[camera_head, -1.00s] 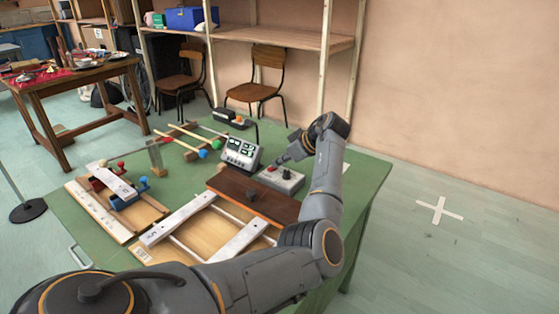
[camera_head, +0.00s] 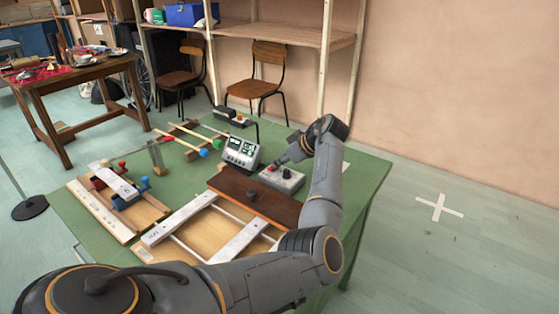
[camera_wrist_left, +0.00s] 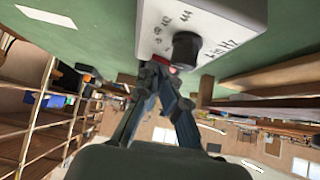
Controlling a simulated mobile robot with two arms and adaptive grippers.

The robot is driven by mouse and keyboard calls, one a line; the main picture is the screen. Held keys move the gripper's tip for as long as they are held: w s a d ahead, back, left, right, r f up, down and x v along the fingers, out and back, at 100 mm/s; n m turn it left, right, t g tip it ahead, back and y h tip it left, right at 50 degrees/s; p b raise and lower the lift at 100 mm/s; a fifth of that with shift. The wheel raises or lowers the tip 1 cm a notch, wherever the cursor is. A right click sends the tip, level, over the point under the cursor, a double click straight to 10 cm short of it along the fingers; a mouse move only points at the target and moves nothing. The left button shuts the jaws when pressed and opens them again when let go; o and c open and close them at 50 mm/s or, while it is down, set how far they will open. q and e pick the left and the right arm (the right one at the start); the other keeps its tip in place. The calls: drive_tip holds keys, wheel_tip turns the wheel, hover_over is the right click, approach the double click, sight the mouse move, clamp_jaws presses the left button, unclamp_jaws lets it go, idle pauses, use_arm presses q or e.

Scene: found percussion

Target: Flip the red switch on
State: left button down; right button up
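A light grey box (camera_head: 290,183) with a dark knob stands on the green table, right of the middle. A small red part, the switch (camera_head: 272,168), shows at the box's far left side. In the left wrist view the box (camera_wrist_left: 225,18) is at the top, with its black knob (camera_wrist_left: 187,48) and printed marks. The red switch (camera_wrist_left: 173,70) is just visible at the fingertips, mostly hidden. My left gripper (camera_head: 279,161) reaches down to the switch; its fingers (camera_wrist_left: 160,72) come together there. I cannot tell whether they touch it. My right gripper is not in view.
A grey device with green displays (camera_head: 241,152) stands left of the box. A dark brown board (camera_head: 250,197) lies in front of it. Wooden frames with pale bars (camera_head: 178,219) fill the table's front. The table's right side (camera_head: 365,185) is clear.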

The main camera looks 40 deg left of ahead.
use_arm(q)
drive_tip(key=shift+s+d+f, duration=0.25)
drive_tip(key=shift+d+f, duration=0.05)
drive_tip(key=shift+f, duration=0.35)
drive_tip(key=v, duration=0.5)
drive_tip(key=a+r+v, duration=0.1)
drive_tip(key=v, duration=0.2)
drive_tip(key=shift+w+d+r, duration=0.15)
drive_tip(key=shift+w+d, duration=0.1)
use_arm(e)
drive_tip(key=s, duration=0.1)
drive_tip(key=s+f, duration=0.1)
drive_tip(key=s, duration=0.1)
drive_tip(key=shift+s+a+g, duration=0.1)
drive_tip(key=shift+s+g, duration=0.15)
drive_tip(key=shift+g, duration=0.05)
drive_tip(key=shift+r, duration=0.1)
